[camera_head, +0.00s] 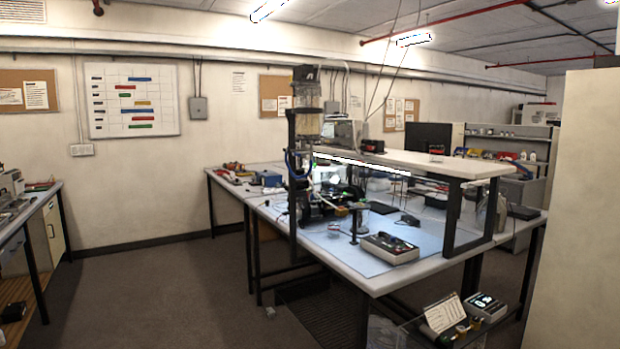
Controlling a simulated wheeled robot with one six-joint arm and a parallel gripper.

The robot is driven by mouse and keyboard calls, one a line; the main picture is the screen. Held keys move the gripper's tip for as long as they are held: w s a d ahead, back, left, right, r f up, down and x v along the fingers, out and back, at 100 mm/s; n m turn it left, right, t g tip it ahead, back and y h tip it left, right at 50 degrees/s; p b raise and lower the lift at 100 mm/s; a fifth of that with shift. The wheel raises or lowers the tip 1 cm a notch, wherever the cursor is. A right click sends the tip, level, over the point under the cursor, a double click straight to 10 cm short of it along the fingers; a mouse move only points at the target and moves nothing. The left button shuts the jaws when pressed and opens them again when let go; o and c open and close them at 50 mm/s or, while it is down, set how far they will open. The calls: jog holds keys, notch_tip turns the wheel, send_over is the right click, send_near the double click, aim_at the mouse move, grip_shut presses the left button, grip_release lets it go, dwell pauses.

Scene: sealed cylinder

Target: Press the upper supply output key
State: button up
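No key marked as a supply output can be made out at this size. A pale boxy unit (346,132) stands at the left end of the raised shelf; I cannot tell whether it is a supply. A grey box with a dark top (390,248) sits on the blue mat near the bench's front. Another box with a lit greenish panel (486,307) sits on a low shelf under the bench. I cannot tell which of these carries the key. My gripper is not in view.
The central bench (352,279) has a raised white shelf (455,165) on dark legs. A tall cylinder in a dark frame (307,118) stands at its left. A side bench (38,204) is at far left, a pale partition (575,210) at right. Open floor (165,290) lies left of centre.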

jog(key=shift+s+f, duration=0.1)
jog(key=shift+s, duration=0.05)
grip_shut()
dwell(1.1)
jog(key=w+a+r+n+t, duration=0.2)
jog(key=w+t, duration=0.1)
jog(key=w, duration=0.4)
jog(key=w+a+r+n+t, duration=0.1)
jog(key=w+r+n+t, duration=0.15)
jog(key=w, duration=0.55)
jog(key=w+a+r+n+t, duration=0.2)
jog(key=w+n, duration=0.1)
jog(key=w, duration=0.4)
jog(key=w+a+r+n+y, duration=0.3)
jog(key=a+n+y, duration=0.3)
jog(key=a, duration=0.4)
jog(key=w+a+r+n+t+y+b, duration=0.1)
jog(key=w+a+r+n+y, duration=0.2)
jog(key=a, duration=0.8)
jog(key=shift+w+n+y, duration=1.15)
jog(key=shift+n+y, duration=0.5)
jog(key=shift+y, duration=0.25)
